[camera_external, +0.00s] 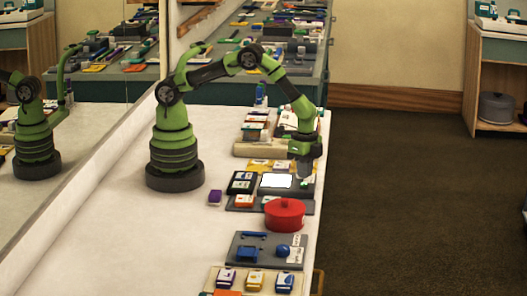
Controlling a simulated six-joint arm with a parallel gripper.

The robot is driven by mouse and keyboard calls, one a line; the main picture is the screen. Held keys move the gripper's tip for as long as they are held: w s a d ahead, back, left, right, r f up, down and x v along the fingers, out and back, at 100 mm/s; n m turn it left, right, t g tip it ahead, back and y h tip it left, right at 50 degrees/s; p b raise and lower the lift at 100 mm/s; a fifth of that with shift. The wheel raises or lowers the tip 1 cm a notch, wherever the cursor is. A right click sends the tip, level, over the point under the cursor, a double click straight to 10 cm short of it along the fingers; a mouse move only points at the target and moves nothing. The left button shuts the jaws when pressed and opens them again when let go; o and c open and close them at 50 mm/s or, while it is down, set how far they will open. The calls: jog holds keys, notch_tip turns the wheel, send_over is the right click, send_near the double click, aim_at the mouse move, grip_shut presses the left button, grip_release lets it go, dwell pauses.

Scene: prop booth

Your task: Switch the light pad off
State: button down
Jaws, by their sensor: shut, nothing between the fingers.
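The light pad (275,181) is a bright white, glowing rectangle on a dark board on the white table. My gripper (304,178) points down from the green and black arm, just to the right of the light pad's lit face. It is shut and empty. Its fingertips are small here, and I cannot tell whether they touch the board or hover above it. A switch on the pad is too small to make out.
A red lidded pot (284,214) stands just in front of the pad. A dark case (241,183) lies to its left. A grey board with blue parts (262,250) is nearer. A mirror (85,130) stands left. The table's left part is clear.

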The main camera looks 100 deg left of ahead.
aim_at(304, 184)
jog(key=shift+f, duration=1.35)
jog(key=shift+r, duration=3.05)
jog(key=s+a+r+t, duration=0.2)
jog(key=s+r, duration=0.2)
jog(key=r, duration=0.5)
jog(key=s+a+r+t, duration=0.2)
jog(key=s+r, duration=0.3)
jog(key=r, duration=0.5)
jog(key=s+a+r+n+t+y, duration=0.1)
jog(key=s, duration=0.6)
jog(key=s+a+r+n+t+y, duration=0.1)
jog(key=s+a+r+t, duration=0.1)
jog(key=s, duration=0.5)
jog(key=shift+s+r, duration=0.25)
jog(key=shift+s, duration=0.1)
